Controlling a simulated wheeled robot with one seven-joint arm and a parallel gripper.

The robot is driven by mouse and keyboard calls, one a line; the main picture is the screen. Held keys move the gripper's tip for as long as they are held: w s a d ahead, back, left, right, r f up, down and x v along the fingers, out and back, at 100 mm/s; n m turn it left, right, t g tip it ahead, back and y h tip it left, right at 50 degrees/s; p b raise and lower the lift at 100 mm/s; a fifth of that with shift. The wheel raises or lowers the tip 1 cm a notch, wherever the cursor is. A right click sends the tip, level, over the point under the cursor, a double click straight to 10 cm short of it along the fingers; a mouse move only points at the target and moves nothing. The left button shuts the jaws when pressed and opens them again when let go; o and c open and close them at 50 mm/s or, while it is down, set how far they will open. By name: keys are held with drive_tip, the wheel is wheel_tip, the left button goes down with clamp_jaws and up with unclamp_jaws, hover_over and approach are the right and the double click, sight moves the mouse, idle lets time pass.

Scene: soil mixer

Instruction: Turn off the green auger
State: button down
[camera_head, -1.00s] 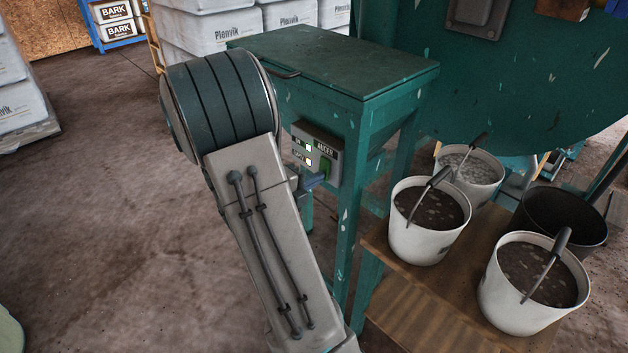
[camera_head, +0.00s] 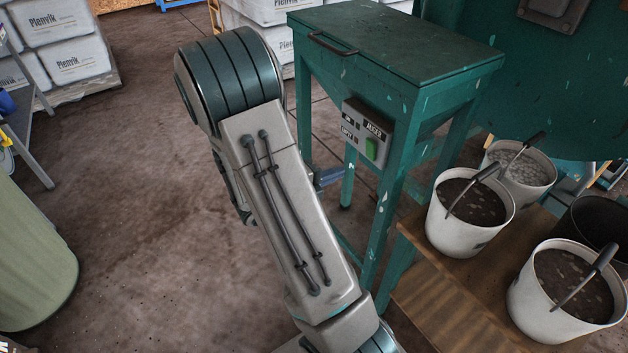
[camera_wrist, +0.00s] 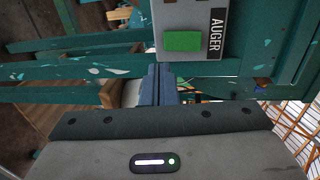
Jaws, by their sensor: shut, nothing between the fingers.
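The green auger (camera_head: 400,55) is a lidded green hopper on legs. Its grey control box (camera_head: 384,112) carries an AUGER label, a green button (camera_head: 371,149) and two small indicators marked ON and EMPTY, which look unlit. The green button also shows in the wrist view (camera_wrist: 182,41). My gripper (camera_head: 328,178) is shut and empty, below and left of the box in the head view. In the wrist view its blue-grey fingers (camera_wrist: 158,84) lie just below the button in the picture, apart from it. My arm hides part of the floor and the gripper's base.
White buckets of dark soil (camera_head: 470,205) and (camera_head: 570,285) stand on a wooden platform (camera_head: 455,305) at right, near a black bucket (camera_head: 595,222). A green rounded container (camera_head: 30,255) and stacked white bags (camera_head: 65,50) are at left. The floor between is clear.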

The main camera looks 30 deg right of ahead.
drive_tip(key=a+f, duration=0.1)
drive_tip(key=a, duration=0.5)
drive_tip(key=shift+p, duration=0.3)
drive_tip(key=s+a+r+m+g+y+p, duration=0.4)
drive_tip(key=s+r+m+y+p, duration=0.65)
drive_tip(key=m, duration=0.85)
drive_tip(key=a+r+m+t+y+p, duration=0.5)
drive_tip(key=a+r+m, duration=0.7)
drive_tip(key=r+m, duration=0.3)
drive_tip(key=shift+w+a+r+m+t+y, duration=0.15)
drive_tip(key=shift+w+r+m+t+y, duration=0.15)
drive_tip(key=shift+m+t+y, duration=0.55)
drive_tip(key=shift+a, duration=0.15)
